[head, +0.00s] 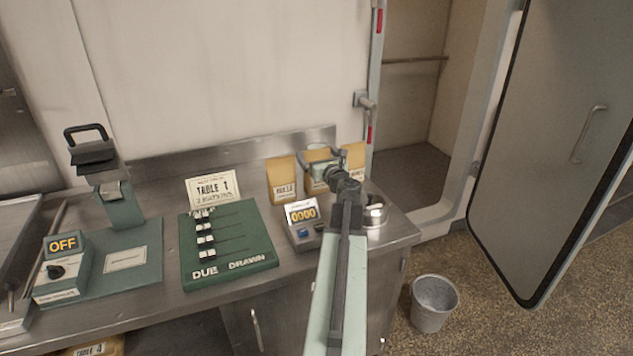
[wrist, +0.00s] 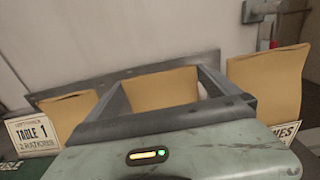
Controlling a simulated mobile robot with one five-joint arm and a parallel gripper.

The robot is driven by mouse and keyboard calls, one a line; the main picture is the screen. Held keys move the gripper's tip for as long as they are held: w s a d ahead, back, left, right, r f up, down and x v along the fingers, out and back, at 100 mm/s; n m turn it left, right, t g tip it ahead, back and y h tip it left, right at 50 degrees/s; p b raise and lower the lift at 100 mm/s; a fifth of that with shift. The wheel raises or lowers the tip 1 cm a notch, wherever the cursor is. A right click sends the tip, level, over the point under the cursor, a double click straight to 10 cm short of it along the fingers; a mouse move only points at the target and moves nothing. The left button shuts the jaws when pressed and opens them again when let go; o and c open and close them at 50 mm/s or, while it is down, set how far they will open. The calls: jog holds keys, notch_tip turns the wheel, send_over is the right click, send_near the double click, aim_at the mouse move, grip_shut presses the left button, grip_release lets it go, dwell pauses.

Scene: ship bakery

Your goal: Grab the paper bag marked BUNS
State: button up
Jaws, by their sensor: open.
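Three tan paper bags stand in a row at the back of the steel counter. The left bag (head: 282,173) has a label that seems to read ROLLS; it also shows in the wrist view (wrist: 68,112). The right bag (head: 356,157) shows a label ending in "NES" in the wrist view (wrist: 268,85). The middle bag (head: 315,153) has its label hidden by my gripper, so I cannot read BUNS. My gripper (head: 320,167) is open at the middle bag. In the wrist view the middle bag (wrist: 160,90) shows between the open jaws; contact is unclear.
A small counter device reading 0000 (head: 302,214) and a round metal container (head: 375,213) stand in front of the bags. A green board (head: 228,262) with a TABLE 1 card (head: 213,189) is left. A bin (head: 433,302) stands on the floor at right.

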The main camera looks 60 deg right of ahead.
jog(key=c, duration=1.8)
jog(key=shift+r, duration=0.1)
